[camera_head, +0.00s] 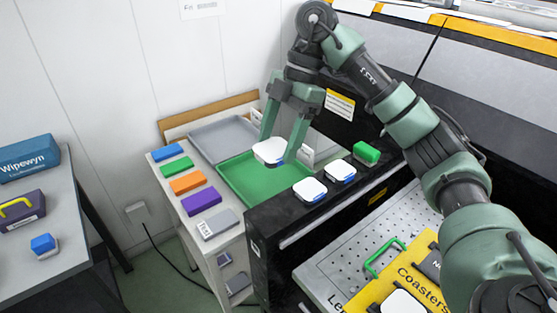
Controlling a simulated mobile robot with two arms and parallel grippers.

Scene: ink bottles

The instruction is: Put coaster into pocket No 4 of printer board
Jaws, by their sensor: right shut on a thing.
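My right gripper (283,145) is shut on a white coaster (270,151) with a blue patch on its edge, held above the green tray (238,187). Two similar white coasters, one on the left (309,189) and one on the right (340,171), lie on the black printer edge. The yellow printer board (398,275), lettered "Coasters", is at the lower right on the perforated bed, with a white piece (402,303) in it. The board is partly cut off by the frame and hidden by my right arm, and pocket No 4 cannot be made out. My left gripper is out of view.
A green block (366,152) stands on the printer edge beside the coasters. Blue, green, orange and purple blocks line the side table left of the trays. A grey tray (226,137) lies behind the green one. A green handle (384,256) rises by the board.

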